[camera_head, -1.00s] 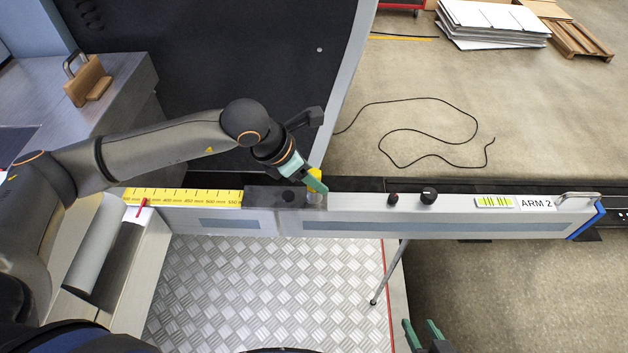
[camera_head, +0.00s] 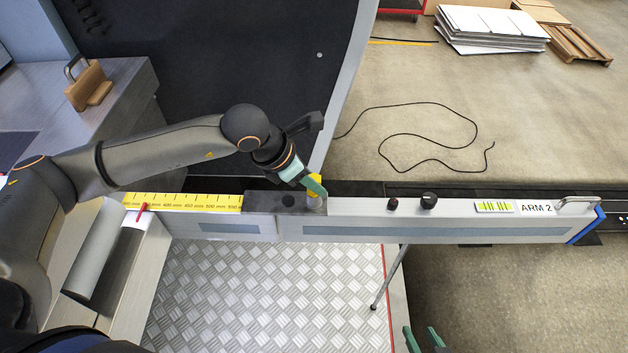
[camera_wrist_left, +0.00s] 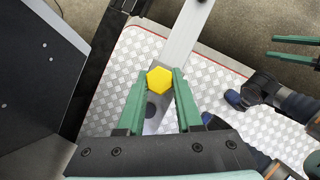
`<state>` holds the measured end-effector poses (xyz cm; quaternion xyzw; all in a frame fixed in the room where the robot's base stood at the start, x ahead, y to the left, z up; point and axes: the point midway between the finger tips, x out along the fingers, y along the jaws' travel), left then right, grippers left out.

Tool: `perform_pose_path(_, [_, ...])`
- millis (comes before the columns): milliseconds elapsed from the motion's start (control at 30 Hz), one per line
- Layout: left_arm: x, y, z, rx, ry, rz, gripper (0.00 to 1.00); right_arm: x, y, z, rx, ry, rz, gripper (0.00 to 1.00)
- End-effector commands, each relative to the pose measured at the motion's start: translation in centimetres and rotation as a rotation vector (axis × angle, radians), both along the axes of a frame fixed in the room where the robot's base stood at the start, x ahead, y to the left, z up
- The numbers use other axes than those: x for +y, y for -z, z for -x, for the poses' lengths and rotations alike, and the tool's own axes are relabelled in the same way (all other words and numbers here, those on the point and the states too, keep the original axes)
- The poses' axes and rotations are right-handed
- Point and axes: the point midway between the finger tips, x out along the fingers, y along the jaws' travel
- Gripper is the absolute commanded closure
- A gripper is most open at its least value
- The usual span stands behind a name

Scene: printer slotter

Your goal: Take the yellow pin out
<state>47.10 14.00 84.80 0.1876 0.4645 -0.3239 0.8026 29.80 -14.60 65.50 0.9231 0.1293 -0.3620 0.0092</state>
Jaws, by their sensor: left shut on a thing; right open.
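The yellow pin (camera_head: 314,184) stands upright at the joint of the long grey arm bar (camera_head: 355,208), near the left end of the ARM 2 section. In the left wrist view its yellow hexagonal head (camera_wrist_left: 159,80) sits between the green fingertips. My left gripper (camera_head: 315,188) comes in from the left and is shut on the pin; it partly hides it in the head view. My right gripper (camera_head: 423,338) is open and empty at the bottom edge, apart from the bar.
A yellow ruler (camera_head: 190,202) with a red pointer (camera_head: 142,209) lies along the bar's left part. Two dark knobs (camera_head: 429,200) stand on ARM 2. A large dark panel (camera_head: 200,60) rises behind my left arm. A checker-plate floor (camera_head: 265,290) lies in front.

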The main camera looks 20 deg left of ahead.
Motion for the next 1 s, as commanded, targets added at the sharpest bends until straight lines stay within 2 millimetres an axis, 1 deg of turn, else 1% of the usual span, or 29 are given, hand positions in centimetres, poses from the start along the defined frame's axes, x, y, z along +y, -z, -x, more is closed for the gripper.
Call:
perform_pose_path(467, [0.0,-0.5,0.0,0.0,0.0,0.0,1.0,0.0,-0.2,0.0,0.001,0.001,0.001,0.5])
perform_pose_path(1000, [0.0,-3.3,0.0,-0.001,0.0,0.0,1.0,0.0,-1.7,0.0,0.001,-0.001,0.0,0.5])
